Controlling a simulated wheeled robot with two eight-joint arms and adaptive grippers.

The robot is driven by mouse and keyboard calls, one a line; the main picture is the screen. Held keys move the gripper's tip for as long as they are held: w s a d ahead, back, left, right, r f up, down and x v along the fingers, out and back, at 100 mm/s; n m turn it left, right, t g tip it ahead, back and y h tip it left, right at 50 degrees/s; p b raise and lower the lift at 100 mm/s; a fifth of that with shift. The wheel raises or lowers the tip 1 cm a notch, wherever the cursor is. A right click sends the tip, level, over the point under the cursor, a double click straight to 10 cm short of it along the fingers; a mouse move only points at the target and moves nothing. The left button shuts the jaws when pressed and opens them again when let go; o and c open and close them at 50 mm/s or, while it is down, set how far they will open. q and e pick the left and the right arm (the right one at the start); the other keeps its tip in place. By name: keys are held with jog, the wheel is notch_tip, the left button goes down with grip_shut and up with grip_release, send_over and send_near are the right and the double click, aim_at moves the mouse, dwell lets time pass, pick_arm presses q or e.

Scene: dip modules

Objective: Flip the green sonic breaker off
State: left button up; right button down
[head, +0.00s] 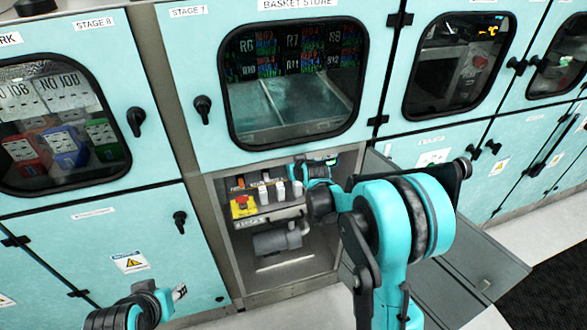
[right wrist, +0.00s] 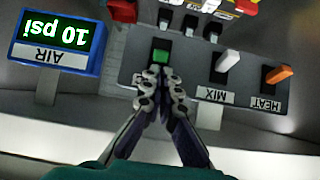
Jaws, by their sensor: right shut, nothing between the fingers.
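In the right wrist view, which shows the panel upside down, a switch with a green lever (right wrist: 161,57) sits on a grey breaker panel (right wrist: 190,60). My right gripper (right wrist: 163,78) is shut and empty. Its fingertips are right beside the green lever in the picture; I cannot tell whether they touch it. The fingers hide any label under that switch. In the head view my right arm reaches into an open lower compartment and hides the green switch and the gripper tips.
A white switch (right wrist: 226,63) labelled MIX and an orange switch (right wrist: 278,74) labelled HEAT stand beside the green one. A blue AIR gauge (right wrist: 61,41) reading 10 psi stands at the other side. The compartment has a yellow box with a red button (head: 243,206) and an open door (head: 470,255).

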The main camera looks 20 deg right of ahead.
dwell(0.3)
jog(key=shift+s+f+t+b, duration=0.2)
jog(key=shift+t+b, duration=0.2)
jog(key=shift+b, duration=0.1)
jog(key=shift+s+f+t+b, duration=0.15)
jog(key=shift+t+b, duration=0.25)
jog(key=shift+b, duration=0.05)
jog(key=shift+s+f+b, duration=0.35)
jog(key=shift+f+b, duration=0.3)
jog(key=shift+b, duration=0.05)
jog(key=shift+s+f+b, duration=0.3)
jog(key=shift+f+b, duration=0.35)
jog(key=shift+b, duration=0.05)
jog(key=shift+f, duration=0.25)
jog(key=shift+r, duration=0.2)
jog(key=shift+r+p, duration=0.4)
jog(key=shift+r, duration=0.25)
